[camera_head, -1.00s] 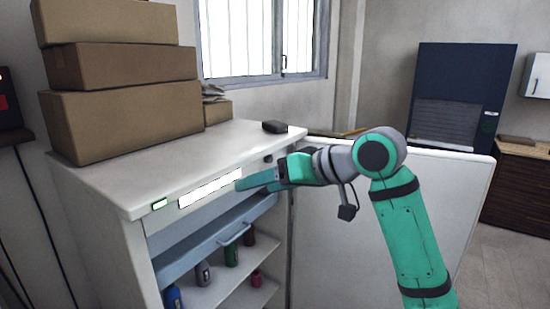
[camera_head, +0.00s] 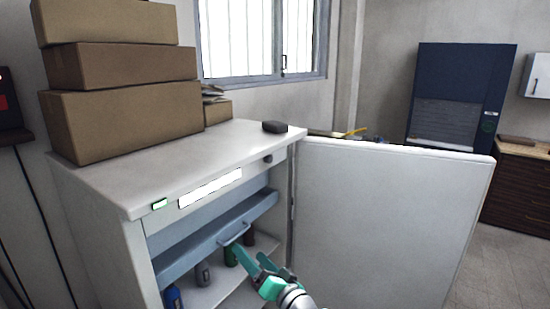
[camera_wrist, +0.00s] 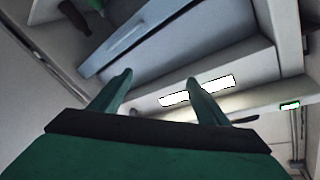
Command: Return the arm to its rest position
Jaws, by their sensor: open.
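My gripper (camera_head: 268,266) shows at the bottom middle of the head view, in front of the open cabinet. Its teal fingers point up and to the left and are apart, with nothing between them. In the wrist view my gripper (camera_wrist: 160,82) has its two green fingers spread, with the cabinet's drawer and label strip beyond them. The rest of the arm is below the head view's edge. The blue-grey drawer (camera_head: 205,240) sits under the cabinet top, and its handle is close to the fingertips in the picture. I cannot tell whether they touch.
The white cabinet (camera_head: 125,185) carries stacked cardboard boxes (camera_head: 125,120) and a small dark object (camera_head: 274,127). Its door (camera_head: 390,220) stands open to the right. Bottles, including a blue one (camera_head: 173,297), stand on shelves below the drawer. Floor is clear at far right.

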